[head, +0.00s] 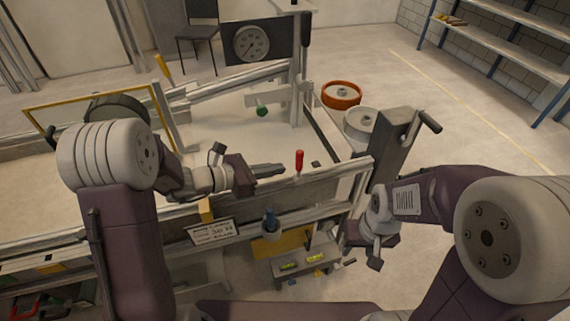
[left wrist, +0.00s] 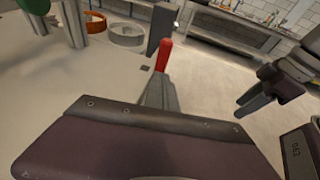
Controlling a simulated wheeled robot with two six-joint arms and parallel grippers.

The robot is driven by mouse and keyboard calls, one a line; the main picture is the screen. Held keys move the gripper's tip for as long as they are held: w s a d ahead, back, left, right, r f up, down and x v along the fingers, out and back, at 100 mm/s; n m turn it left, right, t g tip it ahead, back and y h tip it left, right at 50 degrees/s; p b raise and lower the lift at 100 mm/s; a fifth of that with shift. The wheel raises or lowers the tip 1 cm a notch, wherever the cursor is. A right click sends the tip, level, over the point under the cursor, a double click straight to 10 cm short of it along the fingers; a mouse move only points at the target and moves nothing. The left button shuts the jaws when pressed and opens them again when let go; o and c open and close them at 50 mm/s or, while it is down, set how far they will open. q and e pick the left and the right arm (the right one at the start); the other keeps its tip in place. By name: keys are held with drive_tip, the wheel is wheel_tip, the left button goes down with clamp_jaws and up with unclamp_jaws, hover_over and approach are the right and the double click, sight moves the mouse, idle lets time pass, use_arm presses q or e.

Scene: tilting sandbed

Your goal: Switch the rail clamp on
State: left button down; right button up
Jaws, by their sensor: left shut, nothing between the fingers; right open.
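A red upright handle (head: 299,160) stands on the front rail of the sandbed; I take it for the rail clamp's lever. It also shows in the left wrist view (left wrist: 163,55), just beyond my fingertips. My left gripper (head: 282,169) is shut and empty, pointing right, with its tips just left of the red handle. A small gap seems to separate them, but contact is hard to judge. The left wrist view shows the closed fingers (left wrist: 160,94) below the handle. My right gripper (head: 366,252) is open and empty, low at the right of the bed, in front of the crank post.
A grey post with a crank (head: 402,140) stands at the bed's right end. A dial gauge (head: 251,43) is at the back. A green knob (head: 262,112) hangs over the pale bed. Orange (head: 341,94) and white rings lie behind. A label plate (head: 213,232) is on the front.

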sight(299, 167)
use_arm(q)
drive_tip(key=shift+w+d+r, duration=0.1)
drive_tip(key=shift+w+d, duration=0.3)
drive_tip(key=shift+d, duration=0.35)
drive_tip(key=shift+w+d, duration=0.4)
drive_tip(key=shift+d, duration=0.3)
